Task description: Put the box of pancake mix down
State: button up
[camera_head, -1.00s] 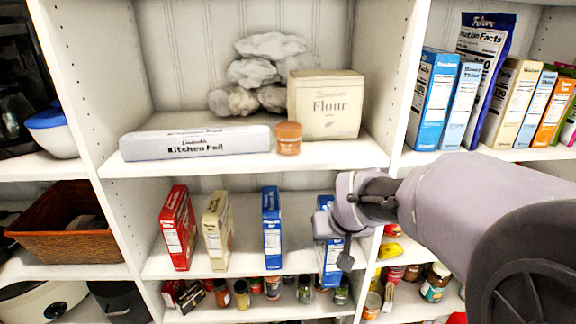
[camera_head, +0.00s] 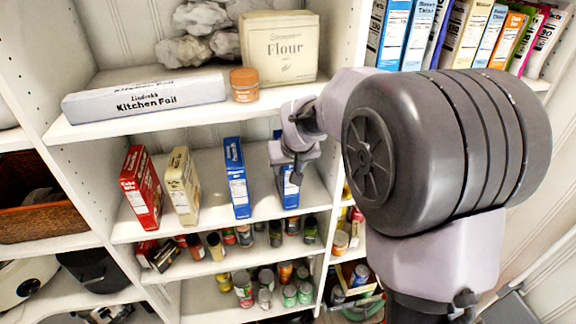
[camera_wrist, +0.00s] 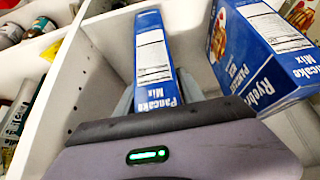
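The blue box of pancake mix (camera_head: 289,190) is upright at the right end of the middle shelf, beside the shelf's side wall. In the wrist view the box (camera_wrist: 153,60) stands between my two fingers, which lie against its sides.
A red box (camera_head: 140,188) and a cream box (camera_head: 183,185) stand farther left on this shelf. Kitchen foil (camera_head: 145,97), a small orange jar (camera_head: 244,85) and flour (camera_head: 280,50) are on the shelf above. Several jars (camera_head: 275,233) are below. Free room lies between the two blue boxes.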

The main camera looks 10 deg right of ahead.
jog(key=shift+o, duration=1.3)
jog(key=shift+s, duration=0.1)
jog(key=s+p+v, duration=0.1)
jog(key=p+v, duration=0.1)
jog(key=v, duration=1.2)
jog(key=s+a+f+m+y, duration=0.1)
jog(key=s+a+m, duration=0.1)
jog(key=s, duration=1)
jog(key=s+a+f+m+y, duration=0.1)
jog(key=s+a+f+m, duration=0.1)
jog(key=s, duration=1.1)
notch_tip(320, 180, down, 20)
jog(key=b, duration=2)
jog(key=shift+g, duration=0.3)
